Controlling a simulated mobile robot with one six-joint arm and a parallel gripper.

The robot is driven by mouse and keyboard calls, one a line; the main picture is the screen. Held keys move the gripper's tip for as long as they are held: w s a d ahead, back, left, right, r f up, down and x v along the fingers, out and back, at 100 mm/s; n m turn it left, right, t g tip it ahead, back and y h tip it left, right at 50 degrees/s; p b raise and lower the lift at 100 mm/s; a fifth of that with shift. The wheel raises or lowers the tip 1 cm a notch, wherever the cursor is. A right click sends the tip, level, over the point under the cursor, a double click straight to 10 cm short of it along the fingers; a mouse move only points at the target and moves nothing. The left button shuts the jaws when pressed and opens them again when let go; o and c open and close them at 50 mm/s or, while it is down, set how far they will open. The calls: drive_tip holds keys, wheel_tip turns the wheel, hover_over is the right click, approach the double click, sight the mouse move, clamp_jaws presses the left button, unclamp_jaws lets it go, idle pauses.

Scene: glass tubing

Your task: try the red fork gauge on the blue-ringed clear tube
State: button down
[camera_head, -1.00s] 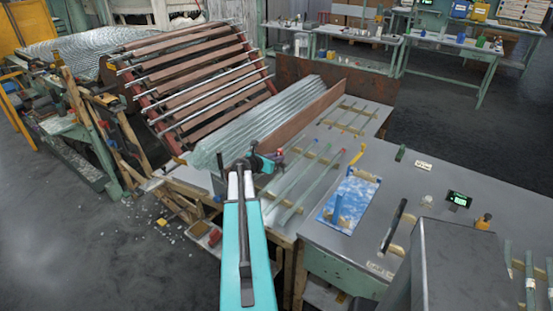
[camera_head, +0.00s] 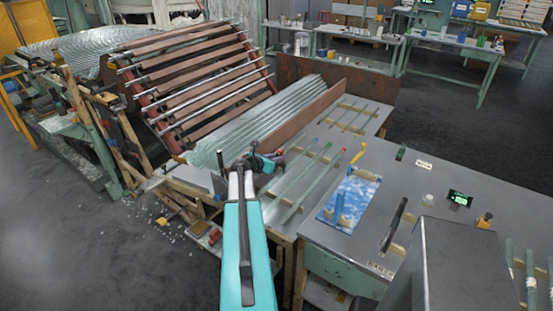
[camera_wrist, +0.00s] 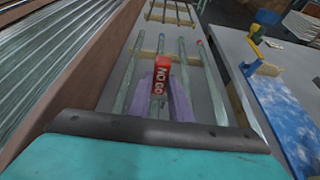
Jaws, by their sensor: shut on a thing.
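The red fork gauge (camera_wrist: 161,77) shows its NO GO label in the wrist view, upright between the purple fingers of my gripper (camera_wrist: 160,100). My gripper is shut on it. In the head view my gripper (camera_head: 268,162) is over the left part of the tube rack.
A brown board (camera_head: 305,118) and a stack of long glass tubes (camera_head: 250,120) stand left of the rests.

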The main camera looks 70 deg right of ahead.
drive_tip(key=shift+f, duration=0.45)
idle(1.2)
drive_tip(key=shift+r, duration=0.15)
idle(0.4)
drive_tip(key=shift+r, duration=0.35)
